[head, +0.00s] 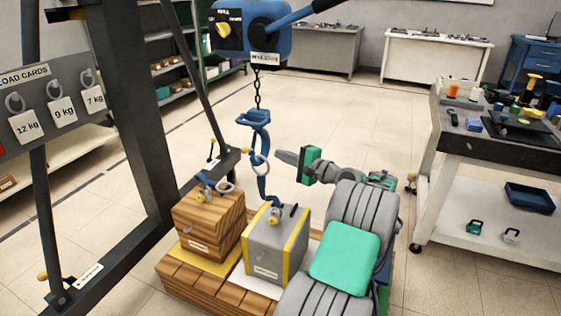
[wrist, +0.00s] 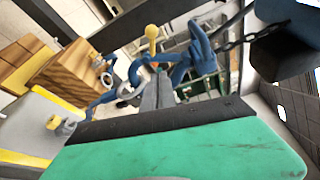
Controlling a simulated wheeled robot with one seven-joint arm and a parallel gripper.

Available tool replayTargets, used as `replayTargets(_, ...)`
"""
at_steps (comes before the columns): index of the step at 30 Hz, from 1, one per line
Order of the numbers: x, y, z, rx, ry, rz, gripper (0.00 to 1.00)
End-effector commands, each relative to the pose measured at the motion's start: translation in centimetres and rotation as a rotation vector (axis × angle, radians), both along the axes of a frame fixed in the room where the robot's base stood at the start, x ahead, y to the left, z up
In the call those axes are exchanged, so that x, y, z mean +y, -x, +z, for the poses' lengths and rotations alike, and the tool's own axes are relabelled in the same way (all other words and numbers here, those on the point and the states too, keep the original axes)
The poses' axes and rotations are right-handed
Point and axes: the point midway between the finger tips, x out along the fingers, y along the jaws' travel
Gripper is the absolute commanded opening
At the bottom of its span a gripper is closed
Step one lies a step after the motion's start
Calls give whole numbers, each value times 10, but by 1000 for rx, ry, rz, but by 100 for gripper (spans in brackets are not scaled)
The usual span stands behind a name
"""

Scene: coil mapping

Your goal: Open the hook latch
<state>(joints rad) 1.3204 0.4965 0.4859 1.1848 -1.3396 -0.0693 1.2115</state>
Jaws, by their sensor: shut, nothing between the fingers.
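The blue hook (head: 254,118) hangs from the chain below the hoist. In the wrist view the hook (wrist: 195,50) is just beyond my fingers. A small yellow knob (head: 245,150) sticks out at the hook's left side, and it stands upright in the wrist view (wrist: 151,38). A pale ring (head: 259,162) hangs at the hook's lower part. My gripper (head: 280,157) is shut and empty, pointing left at the hook from its right side. In the wrist view its grey fingertips (wrist: 157,77) are close to the hook and ring; I cannot tell whether they touch.
The blue hoist (head: 240,28) is above. A wooden block (head: 208,225) and a grey block with yellow edges (head: 275,250) stand below on a pallet (head: 190,284). A dark steel frame (head: 140,120) stands left. A cluttered cart (head: 495,135) is right. Floor behind the hook is clear.

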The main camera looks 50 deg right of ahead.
Motion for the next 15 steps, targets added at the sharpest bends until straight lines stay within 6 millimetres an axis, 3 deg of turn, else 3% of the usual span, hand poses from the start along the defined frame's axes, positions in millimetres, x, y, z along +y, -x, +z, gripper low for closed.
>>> replayTargets(9, 4, -69, -6, 1, 2, 3, 0)
replayTargets(15, 34, -73, 1, 3, 2, 1, 0)
